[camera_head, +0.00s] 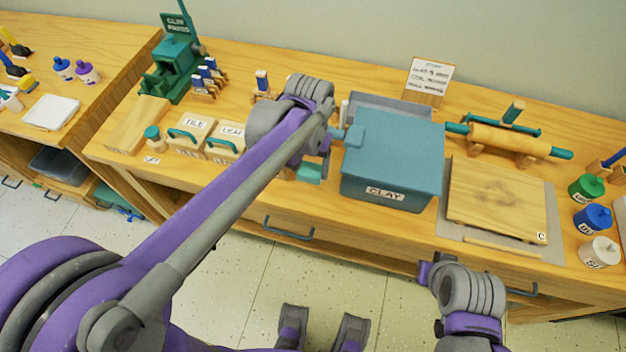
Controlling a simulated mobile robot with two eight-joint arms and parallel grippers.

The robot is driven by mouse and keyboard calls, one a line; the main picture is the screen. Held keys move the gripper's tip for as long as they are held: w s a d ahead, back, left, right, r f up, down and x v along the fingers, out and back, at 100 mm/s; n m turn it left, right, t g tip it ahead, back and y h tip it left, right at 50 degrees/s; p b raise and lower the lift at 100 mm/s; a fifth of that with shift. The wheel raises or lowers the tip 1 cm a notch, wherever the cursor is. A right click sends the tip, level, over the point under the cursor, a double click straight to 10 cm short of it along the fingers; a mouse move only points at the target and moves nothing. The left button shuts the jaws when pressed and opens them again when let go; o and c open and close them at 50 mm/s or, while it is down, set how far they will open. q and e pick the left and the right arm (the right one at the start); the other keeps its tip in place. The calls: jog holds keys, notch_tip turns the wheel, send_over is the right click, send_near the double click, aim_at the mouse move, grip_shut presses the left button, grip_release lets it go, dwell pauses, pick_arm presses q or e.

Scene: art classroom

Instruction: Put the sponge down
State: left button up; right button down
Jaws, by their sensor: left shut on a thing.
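My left gripper (318,160) reaches down over the worktable, just left of the clay bin. It is shut on a small teal-green block, which I take to be the sponge (309,173). The block shows below the wrist, near the table's front edge. The arm hides part of it, and I cannot tell whether it touches the table. My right gripper (426,272) is low at the right, in front of the table's front edge. Its fingers are not clear enough to show their state.
The lidded clay bin (400,157) stands right of my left gripper. Tile and leaf stamps (190,133) stand to its left. A wooden board (497,200), rolling pin (510,139) and several jars (593,218) occupy the right. The worktable (247,187) has narrow bare strips along the front.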

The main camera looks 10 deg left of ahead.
pick_arm(q)
send_over(310, 194)
notch_tip(310, 194, down, 4)
jog(key=shift+f, duration=0.15)
jog(key=shift+f+b, duration=0.4)
jog(key=shift+f, duration=1.6)
jog(key=o, duration=1)
jog(key=shift+f, duration=0.2)
jog(key=o, duration=0.4)
jog(key=shift+r, duration=0.15)
